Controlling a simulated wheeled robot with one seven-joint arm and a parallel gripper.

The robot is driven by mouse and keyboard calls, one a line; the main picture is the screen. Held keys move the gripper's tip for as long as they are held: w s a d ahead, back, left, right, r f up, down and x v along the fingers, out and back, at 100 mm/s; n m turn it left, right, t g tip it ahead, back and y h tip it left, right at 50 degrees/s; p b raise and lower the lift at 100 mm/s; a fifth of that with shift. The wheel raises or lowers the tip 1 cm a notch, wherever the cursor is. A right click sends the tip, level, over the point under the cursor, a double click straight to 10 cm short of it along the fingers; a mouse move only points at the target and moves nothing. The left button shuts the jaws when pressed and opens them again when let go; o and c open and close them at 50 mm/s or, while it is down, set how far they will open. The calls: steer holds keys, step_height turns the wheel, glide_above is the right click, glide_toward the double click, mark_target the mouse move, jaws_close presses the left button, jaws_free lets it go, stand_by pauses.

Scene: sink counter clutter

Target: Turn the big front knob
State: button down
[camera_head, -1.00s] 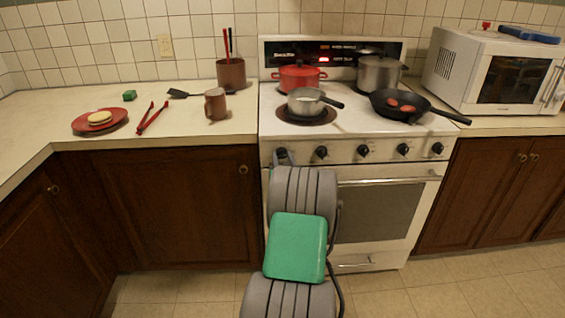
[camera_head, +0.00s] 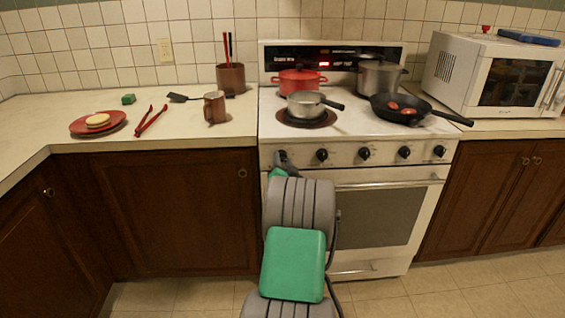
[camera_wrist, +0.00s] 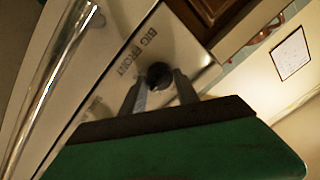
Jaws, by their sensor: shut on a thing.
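The big front knob (camera_wrist: 158,74) is round and dark, on the white stove's front panel, beside printing that reads like "BIG FRONT". My gripper (camera_wrist: 160,82) has one finger on each side of it and is shut on it. In the head view my gripper (camera_head: 282,158) is at the left end of the knob row and largely hides that knob. The knob's pointer is too dark to read.
Several other black knobs (camera_head: 365,153) run along the panel to the right. The oven handle (camera_head: 390,183) lies just below. A grey saucepan (camera_head: 306,104), a red pot (camera_head: 299,80), a steel pot (camera_head: 380,76) and a black skillet (camera_head: 414,108) stand on the stovetop.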

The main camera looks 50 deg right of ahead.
steer(key=c, duration=0.9)
jaws_free()
steer(key=shift+s, duration=0.1)
steer(key=v, duration=0.7)
steer(key=shift+s+a, duration=0.25)
